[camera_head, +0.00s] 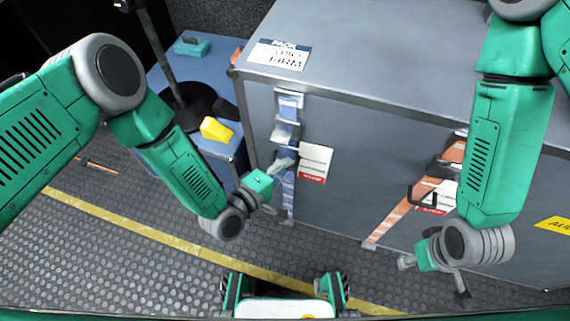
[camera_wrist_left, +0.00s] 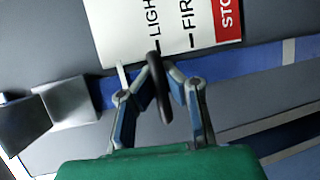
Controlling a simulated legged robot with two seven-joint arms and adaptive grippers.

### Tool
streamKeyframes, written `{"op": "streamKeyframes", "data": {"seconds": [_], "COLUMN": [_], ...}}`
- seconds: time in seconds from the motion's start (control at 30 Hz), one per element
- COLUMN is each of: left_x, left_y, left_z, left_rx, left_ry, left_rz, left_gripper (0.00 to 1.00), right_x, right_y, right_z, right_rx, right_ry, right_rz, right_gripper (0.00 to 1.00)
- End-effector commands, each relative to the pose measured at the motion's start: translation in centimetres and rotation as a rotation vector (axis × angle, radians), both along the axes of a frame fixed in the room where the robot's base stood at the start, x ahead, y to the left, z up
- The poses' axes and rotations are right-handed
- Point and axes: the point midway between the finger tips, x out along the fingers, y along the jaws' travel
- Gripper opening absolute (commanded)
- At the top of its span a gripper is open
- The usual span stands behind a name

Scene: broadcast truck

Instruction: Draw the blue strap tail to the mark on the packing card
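The blue strap (camera_head: 288,206) runs down the front of the grey case, with a metal buckle partway up; in the left wrist view it is a blue band (camera_wrist_left: 275,85) behind my fingers. The packing card (camera_head: 314,158) is white with a red band reading STOP, just right of the strap; it also shows in the left wrist view (camera_wrist_left: 150,25). My left gripper (camera_head: 285,168) is at the strap beside the card. Its fingertips (camera_wrist_left: 160,75) close around a dark loop (camera_wrist_left: 160,100). My right gripper (camera_head: 434,278) is open and empty, low before the case.
An orange strap (camera_head: 398,213) with its own black loop and card crosses the case (camera_head: 345,115) at right. A blue box at left holds a lamp stand (camera_head: 185,105) and a yellow block (camera_head: 216,129). The ribbed floor (camera_head: 120,265) in front is mostly clear.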

Motion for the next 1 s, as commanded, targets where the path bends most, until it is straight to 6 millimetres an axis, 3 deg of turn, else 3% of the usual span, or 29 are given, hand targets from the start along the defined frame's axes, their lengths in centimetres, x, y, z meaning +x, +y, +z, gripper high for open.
{"op": "streamKeyframes", "data": {"seconds": [0.27,0.7,1.0], "left_x": [-0.1,-0.3,-0.4], "left_y": [0.9,1.1,1.1], "left_z": [-1.4,-9.3,-9.4], "left_rx": [0.011,0.015,0.015], "left_ry": [0.005,0.018,0.019], "left_rz": [0.009,0.012,0.009], "left_gripper": [0.0,0.0,0.0], "right_x": [0.0,-0.1,0.0], "right_y": [0.0,0.1,0.1], "right_z": [-0.8,-6.5,-6.5], "right_rx": [0.0,0.0,0.0], "right_ry": [0.0,0.0,0.0], "right_rz": [0.001,0.0,0.0], "right_gripper": [0.4,0.4,0.4]}}
